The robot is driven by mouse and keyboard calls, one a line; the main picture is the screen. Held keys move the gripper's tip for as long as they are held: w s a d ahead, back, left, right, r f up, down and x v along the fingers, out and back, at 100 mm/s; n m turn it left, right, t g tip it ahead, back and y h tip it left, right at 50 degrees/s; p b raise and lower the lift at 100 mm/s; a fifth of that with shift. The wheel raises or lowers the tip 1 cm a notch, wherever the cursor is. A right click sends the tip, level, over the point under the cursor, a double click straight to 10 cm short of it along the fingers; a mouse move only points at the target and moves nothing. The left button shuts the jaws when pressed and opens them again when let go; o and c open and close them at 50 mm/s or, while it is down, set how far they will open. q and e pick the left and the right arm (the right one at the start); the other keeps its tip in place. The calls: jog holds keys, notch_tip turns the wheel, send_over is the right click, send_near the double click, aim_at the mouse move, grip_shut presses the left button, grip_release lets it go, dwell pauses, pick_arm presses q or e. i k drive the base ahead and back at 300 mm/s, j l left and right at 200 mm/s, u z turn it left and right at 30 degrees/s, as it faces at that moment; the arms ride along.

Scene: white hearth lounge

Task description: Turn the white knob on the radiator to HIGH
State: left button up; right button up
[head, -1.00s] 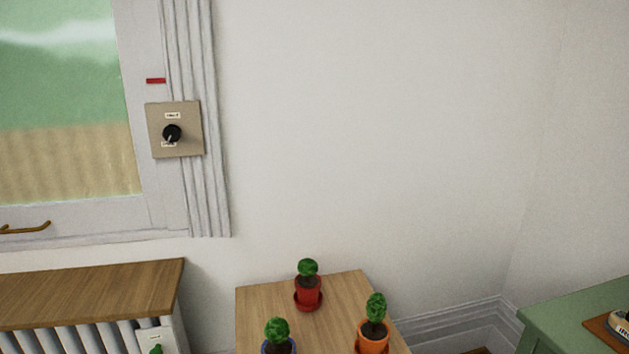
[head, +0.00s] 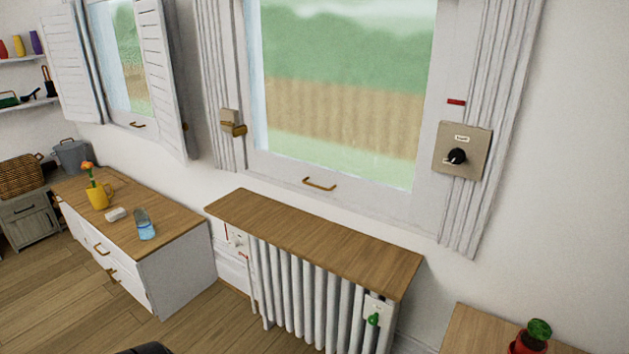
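The radiator (head: 291,285) stands below the large window, with white fins under a wooden top. At its left end is a small white plate with what looks like the white knob (head: 238,241), with a red mark beside it. It is too small to read its setting or any label. At the radiator's right end a green knob (head: 373,320) sits on a pale plate. Neither of my grippers shows in the head view. A dark shape at the bottom edge is too cut off to identify.
A beige wall panel (head: 447,151) with a black knob (head: 457,156) is right of the window. A wooden table (head: 474,335) with a potted plant (head: 534,336) is at lower right. Floor shows at lower left.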

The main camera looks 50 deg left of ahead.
aim_at(235, 241)
jog(key=k+j+u, duration=0.15)
jog(key=u, duration=1.8)
jog(key=i+j+z, duration=0.1)
jog(key=z, duration=0.35)
jog(key=i+j+z, duration=0.1)
jog(key=z, duration=0.3)
jog(key=j+z, duration=0.2)
jog(key=z, duration=0.25)
jog(key=i+j, duration=0.05)
